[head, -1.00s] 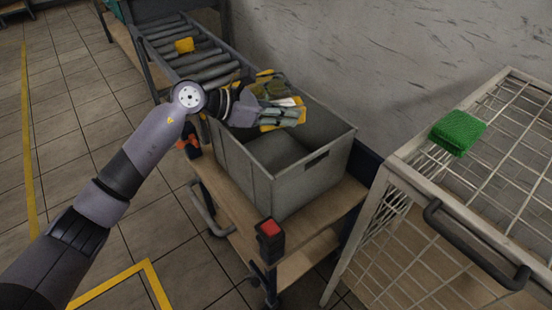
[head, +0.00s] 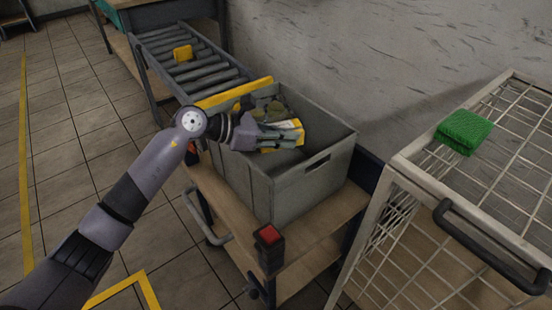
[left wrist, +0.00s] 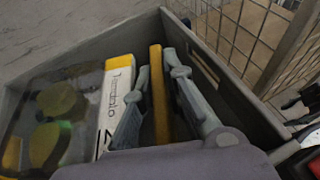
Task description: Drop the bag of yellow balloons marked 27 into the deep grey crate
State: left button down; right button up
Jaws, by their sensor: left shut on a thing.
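My left gripper (head: 278,138) is shut on a bag (head: 291,125), with a yellow strip between its fingers in the left wrist view (left wrist: 158,100). The bag is clear, with dark yellow-green balloons inside and a white label with a yellow edge (left wrist: 118,85). Its number is partly hidden by a finger, so I cannot read it as 27. The bag is at the mouth of the deep grey crate (head: 283,195). I cannot tell whether it touches the crate's walls or floor. The crate also shows in the left wrist view (left wrist: 232,90).
The crate stands on a wooden cart (head: 225,203). At right is a wire cage (head: 440,205) with a green block (head: 464,130) on top. A wall stands behind.

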pick_arm(q)
jog(key=shift+f, duration=0.1)
pick_arm(e)
jog(key=shift+r, duration=0.3)
pick_arm(q)
jog(key=c, duration=1.6)
grip_release()
jog(key=shift+o, duration=0.2)
jog(key=shift+a, duration=0.1)
jog(key=shift+a, duration=0.3)
jog(key=v, duration=1.1)
jog(key=shift+s, duration=0.1)
